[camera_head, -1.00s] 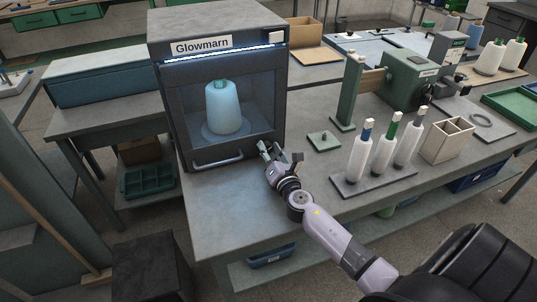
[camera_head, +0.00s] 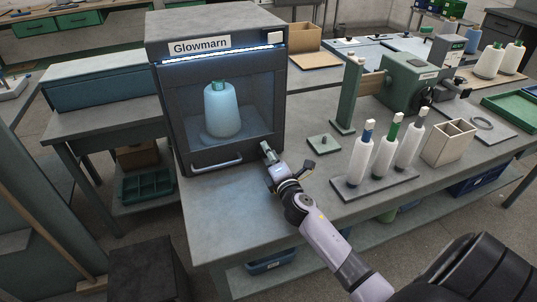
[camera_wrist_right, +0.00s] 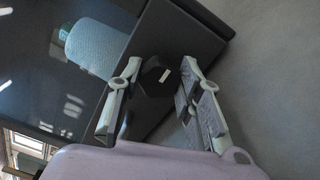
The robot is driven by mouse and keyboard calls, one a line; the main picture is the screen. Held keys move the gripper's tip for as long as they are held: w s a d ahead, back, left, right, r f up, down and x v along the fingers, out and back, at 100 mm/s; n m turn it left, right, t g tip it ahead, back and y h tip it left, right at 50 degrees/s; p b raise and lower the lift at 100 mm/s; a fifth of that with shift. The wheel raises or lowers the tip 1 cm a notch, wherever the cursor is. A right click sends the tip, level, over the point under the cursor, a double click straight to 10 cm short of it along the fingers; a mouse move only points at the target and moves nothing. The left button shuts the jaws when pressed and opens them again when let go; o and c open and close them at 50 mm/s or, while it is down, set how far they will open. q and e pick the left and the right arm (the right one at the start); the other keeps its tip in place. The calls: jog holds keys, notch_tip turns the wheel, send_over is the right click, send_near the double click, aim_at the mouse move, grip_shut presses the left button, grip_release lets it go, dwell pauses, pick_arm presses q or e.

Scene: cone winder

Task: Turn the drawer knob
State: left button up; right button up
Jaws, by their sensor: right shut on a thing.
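The drawer knob (camera_wrist_right: 155,80) is dark and faceted, with a small white mark on its face. It sits on the dark front frame of the Glowmarn cabinet (camera_head: 215,30), at the lower right. My right gripper (camera_head: 267,152) reaches this corner and hides most of the knob in the head view. In the right wrist view, the fingers of my right gripper (camera_wrist_right: 160,72) stand on either side of the knob and are shut on it. My left gripper is not in view.
A blue cone (camera_head: 222,110) stands behind the cabinet's window, above a metal handle (camera_head: 216,163). Right of my arm are a rack (camera_head: 350,192) of several white bobbins, a green post (camera_head: 348,95) and a beige divided box (camera_head: 448,142). The bench front left of my arm is clear.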

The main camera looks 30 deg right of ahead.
dwell(0.4)
jog(key=o, duration=1.2)
jog(key=shift+c, duration=0.2)
jog(key=v, duration=1.2)
